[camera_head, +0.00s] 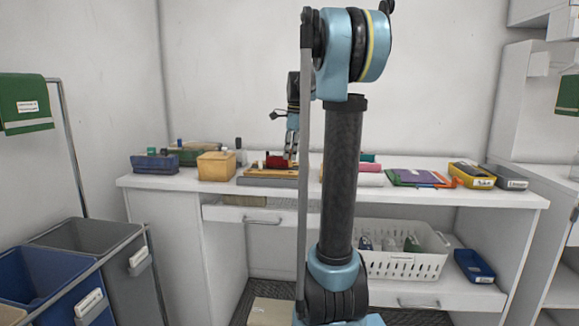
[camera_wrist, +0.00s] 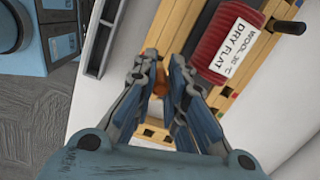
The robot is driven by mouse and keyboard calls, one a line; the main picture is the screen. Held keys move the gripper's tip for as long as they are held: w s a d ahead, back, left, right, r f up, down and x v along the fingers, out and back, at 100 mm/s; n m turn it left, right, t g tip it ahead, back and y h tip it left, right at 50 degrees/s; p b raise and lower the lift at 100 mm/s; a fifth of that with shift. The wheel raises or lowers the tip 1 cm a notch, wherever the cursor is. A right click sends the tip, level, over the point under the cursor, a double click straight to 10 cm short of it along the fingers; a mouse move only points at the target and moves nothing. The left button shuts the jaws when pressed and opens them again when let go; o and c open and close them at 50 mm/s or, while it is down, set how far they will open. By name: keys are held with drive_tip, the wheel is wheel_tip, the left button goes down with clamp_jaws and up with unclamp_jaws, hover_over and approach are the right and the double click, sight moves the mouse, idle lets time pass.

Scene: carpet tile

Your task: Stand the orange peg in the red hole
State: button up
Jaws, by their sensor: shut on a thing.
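My gripper (camera_wrist: 162,72) points down over a wooden board (camera_wrist: 153,133) in the wrist view. Its two fingers are close together, shut on the orange peg (camera_wrist: 161,88), of which only a small part shows between them. The fingers hide much of the board below. Small coloured marks, some red, show along the wooden edges, but I cannot make out the red hole. In the head view my gripper (camera_head: 290,155) is above the wooden pieces (camera_head: 270,173) on the white worktop; the peg is not discernible there.
A red roll labelled "DRY FLAT" (camera_wrist: 228,42) lies on wood right of my gripper; it also shows in the head view (camera_head: 276,161). A grey tray (camera_wrist: 101,38) lies left. A yellow box (camera_head: 216,166) and blue bin (camera_head: 155,163) stand left; coloured folders (camera_head: 415,178) lie right.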

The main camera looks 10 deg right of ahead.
sight(290, 162)
drive_tip(key=shift+f, duration=2.05)
drive_tip(key=o, duration=0.7)
drive_tip(key=shift+f, duration=0.1)
wheel_tip(290, 162, up, 12)
drive_tip(key=d, duration=0.1)
drive_tip(key=s+f+n, duration=0.6)
drive_tip(key=s+f, duration=0.5)
drive_tip(key=s+f+n+t+h, duration=0.1)
drive_tip(key=s+f+n, duration=0.6)
drive_tip(key=s+f, duration=0.3)
drive_tip(key=s+a+f+n, duration=0.1)
drive_tip(key=s+f+n, duration=0.5)
drive_tip(key=s+f, duration=0.5)
drive_tip(key=shift+s+f+n+t, duration=0.15)
drive_tip(key=shift+s+t, duration=0.05)
drive_tip(key=shift+s, duration=0.5)
drive_tip(key=shift+s+f+n+t, duration=0.15)
drive_tip(key=shift+s+t, duration=0.05)
drive_tip(key=shift+s, duration=0.5)
